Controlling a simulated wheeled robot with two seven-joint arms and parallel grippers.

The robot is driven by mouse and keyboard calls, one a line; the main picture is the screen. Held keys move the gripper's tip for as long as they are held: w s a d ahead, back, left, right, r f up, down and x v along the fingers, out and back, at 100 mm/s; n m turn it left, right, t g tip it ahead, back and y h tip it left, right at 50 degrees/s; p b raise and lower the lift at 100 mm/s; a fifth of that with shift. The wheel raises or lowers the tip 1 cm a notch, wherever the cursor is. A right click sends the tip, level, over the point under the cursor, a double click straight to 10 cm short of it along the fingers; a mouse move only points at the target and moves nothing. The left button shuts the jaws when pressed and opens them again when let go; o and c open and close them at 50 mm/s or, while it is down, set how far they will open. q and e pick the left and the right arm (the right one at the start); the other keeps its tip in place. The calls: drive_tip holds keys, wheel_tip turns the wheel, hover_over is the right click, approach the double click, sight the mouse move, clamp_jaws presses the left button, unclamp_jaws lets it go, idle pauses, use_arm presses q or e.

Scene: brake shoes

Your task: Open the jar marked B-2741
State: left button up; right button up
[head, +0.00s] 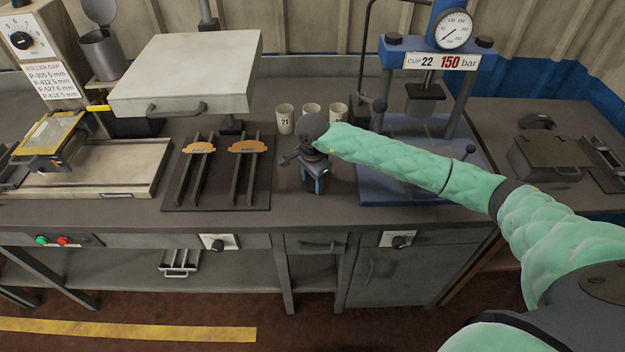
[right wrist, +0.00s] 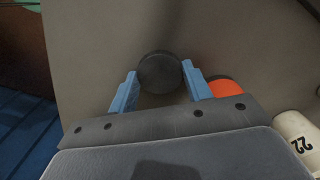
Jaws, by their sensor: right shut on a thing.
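My right gripper (head: 317,184) is over the bench, pointing down, between the dark rack and the blue press. In the right wrist view its two blue fingers (right wrist: 160,84) are shut on a dark round lid-like piece (right wrist: 159,70), one finger on each side. An orange round thing (right wrist: 228,88) shows just right of the right finger, partly hidden by the gripper. I cannot tell whether it belongs to the same jar. No B-2741 marking is readable, and the gripper hides most of what is under it in the head view. My left gripper is not in view.
Pale cups (head: 285,121) stand behind my gripper, and one marked 22 (right wrist: 295,133) shows in the right wrist view. A dark rack (head: 217,196) with two orange-brown pieces lies to the left. A blue press (head: 405,187) with a gauge stands to the right. Bare bench lies in front.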

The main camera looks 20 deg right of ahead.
drive_tip(key=o, duration=1.1)
drive_tip(key=shift+r, duration=0.2)
